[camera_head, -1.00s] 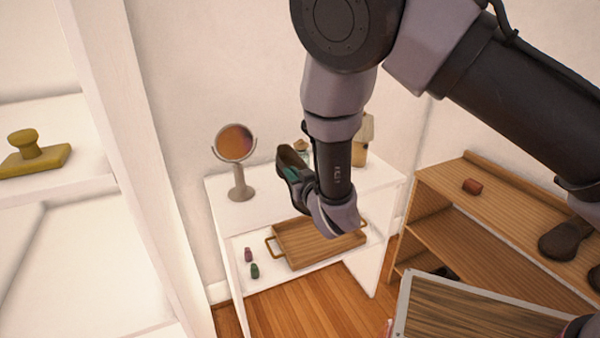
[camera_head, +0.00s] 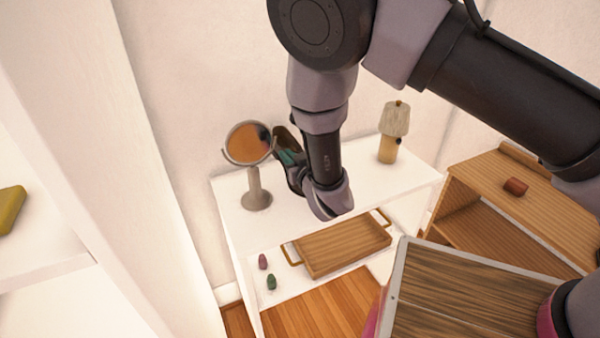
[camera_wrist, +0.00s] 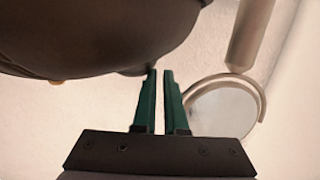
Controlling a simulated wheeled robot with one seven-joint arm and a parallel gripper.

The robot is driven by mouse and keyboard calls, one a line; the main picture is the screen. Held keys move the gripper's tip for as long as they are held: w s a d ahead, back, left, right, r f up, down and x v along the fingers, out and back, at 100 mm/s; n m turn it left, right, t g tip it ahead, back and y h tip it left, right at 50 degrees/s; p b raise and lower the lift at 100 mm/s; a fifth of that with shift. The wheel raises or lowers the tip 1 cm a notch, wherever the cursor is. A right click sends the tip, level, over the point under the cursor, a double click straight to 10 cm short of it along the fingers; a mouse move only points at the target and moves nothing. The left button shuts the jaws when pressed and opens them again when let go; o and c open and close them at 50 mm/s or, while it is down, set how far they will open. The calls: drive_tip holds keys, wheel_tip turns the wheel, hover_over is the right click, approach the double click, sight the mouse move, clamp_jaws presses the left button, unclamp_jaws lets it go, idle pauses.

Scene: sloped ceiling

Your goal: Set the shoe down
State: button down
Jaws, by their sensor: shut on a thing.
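My gripper (camera_head: 291,158), with green fingers, is shut on a dark brown shoe (camera_head: 283,138) beside the round mirror, over or near the back of the white shelf's top. My forearm hides part of the shoe and the gripper. In the wrist view the shoe (camera_wrist: 100,35) is a large dark shape at the upper left, and the narrow green fingers (camera_wrist: 160,75) are close together at its edge. I cannot tell how high the shoe is above the white shelf top (camera_head: 232,198).
The mirror (camera_head: 248,143) stands just left of the shoe. A lamp (camera_head: 393,130) stands at the right of the top. The lower level holds a wooden tray (camera_head: 345,246) and two small bottles (camera_head: 263,262).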

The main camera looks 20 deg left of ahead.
drive_tip(key=shift+f, duration=3.15)
drive_tip(key=c, duration=1)
unclamp_jaws()
drive_tip(key=shift+f, duration=0.15)
drive_tip(key=shift+o, duration=0.2)
drive_tip(key=shift+s+d+r, duration=0.2)
drive_tip(key=shift+d, duration=0.05)
drive_tip(key=v, duration=1.1)
drive_tip(key=shift+s+d, duration=0.15)
